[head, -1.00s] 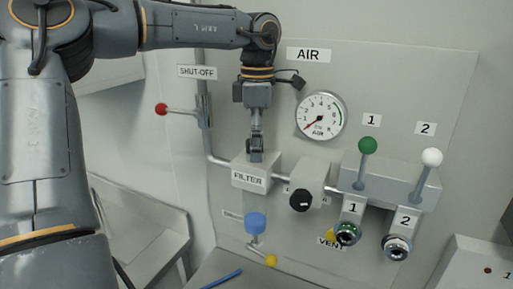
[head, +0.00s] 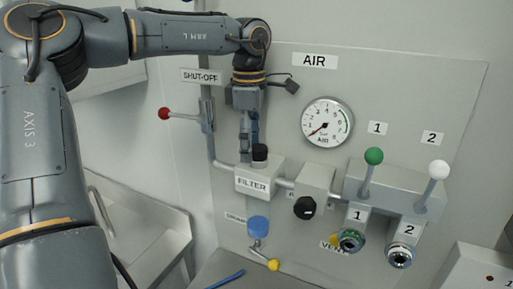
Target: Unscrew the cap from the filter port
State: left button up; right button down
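The filter block (head: 258,178) is a pale box labelled FILTER on the air panel. A black cap (head: 260,153) shows at its top. My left gripper (head: 250,148) points straight down over the block, with its grey fingers right at the cap, behind or beside it. The fingers overlap in this view, so I cannot tell whether they touch or grip the cap. Any thread or port under the cap is hidden. My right gripper is not in view.
The red-knobbed shut-off lever (head: 165,114) is left of my gripper, the gauge (head: 327,122) to its right. A black regulator knob (head: 305,208), green (head: 373,156) and white (head: 438,170) levers are further right. A blue drain bowl (head: 258,226) hangs below the filter.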

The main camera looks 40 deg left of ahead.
pick_arm(q)
jog(key=shift+w+d+f, duration=0.1)
jog(key=shift+w+d, duration=0.05)
jog(key=shift+d, duration=0.35)
jog(key=m+p, duration=0.2)
jog(key=shift+w+m, duration=0.2)
jog(key=shift+m, duration=0.1)
jog(key=shift+a+m, duration=0.25)
jog(key=shift+m, duration=0.45)
jog(key=shift+d, duration=0.1)
jog(key=shift+m, duration=0.3)
jog(key=m, duration=0.3)
jog(key=shift+w+m, duration=0.2)
jog(key=shift+m, duration=0.1)
